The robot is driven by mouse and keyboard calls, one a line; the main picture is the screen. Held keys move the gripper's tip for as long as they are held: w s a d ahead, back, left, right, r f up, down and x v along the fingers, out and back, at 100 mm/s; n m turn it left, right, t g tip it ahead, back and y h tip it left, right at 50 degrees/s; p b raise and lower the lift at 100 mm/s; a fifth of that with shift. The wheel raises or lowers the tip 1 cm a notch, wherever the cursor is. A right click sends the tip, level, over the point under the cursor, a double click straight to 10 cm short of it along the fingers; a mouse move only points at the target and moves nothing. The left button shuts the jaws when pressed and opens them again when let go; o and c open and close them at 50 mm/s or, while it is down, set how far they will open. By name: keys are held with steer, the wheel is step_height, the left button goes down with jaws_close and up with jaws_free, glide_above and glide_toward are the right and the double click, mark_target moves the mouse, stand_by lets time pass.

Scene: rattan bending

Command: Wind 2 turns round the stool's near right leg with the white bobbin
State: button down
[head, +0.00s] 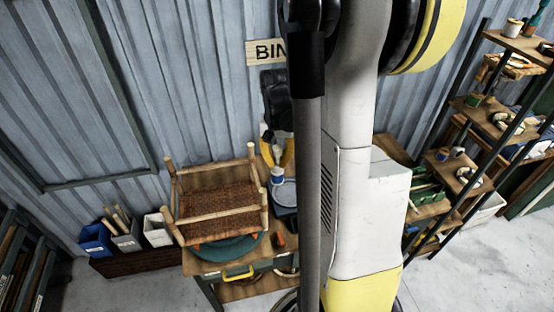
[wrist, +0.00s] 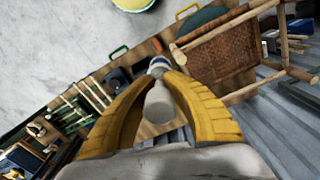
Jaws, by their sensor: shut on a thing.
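The stool, with a brown woven seat (head: 220,196) and pale rattan poles, stands on a green round base (head: 226,248) on the workbench. Its near right leg (head: 264,208) is the pole at the front right corner; in the wrist view its round end (wrist: 178,54) shows just beyond my fingertips. My gripper (wrist: 158,72), with two yellow fingers, is shut on the white bobbin (wrist: 157,104). In the head view my gripper (head: 279,158) is beyond the stool's right side, partly hidden by my arm. I cannot make out a strand from the bobbin to the leg.
Blue, grey and white bins (head: 126,236) are at the left. A shelf rack (head: 470,150) with coils and pots stands at the right. The corrugated wall (head: 200,80) is behind; open floor (head: 440,280) lies at front right.

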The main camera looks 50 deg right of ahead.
step_height(320, 180, down, 13)
steer(key=b, duration=1)
steer(key=shift+f+b, duration=0.2)
steer(key=shift+b, duration=0.2)
steer(key=shift+a, duration=0.1)
steer(key=w+d+b, duration=0.2)
steer(key=w+d, duration=0.1)
steer(key=w, duration=0.4)
steer(key=w+a, duration=0.3)
steer(key=a, duration=0.4)
steer(key=s+a, duration=0.3)
steer(key=s, duration=0.2)
steer(key=s+d+b, duration=0.1)
steer(key=s+d, duration=0.4)
steer(key=d, duration=0.2)
steer(key=shift+b, duration=0.3)
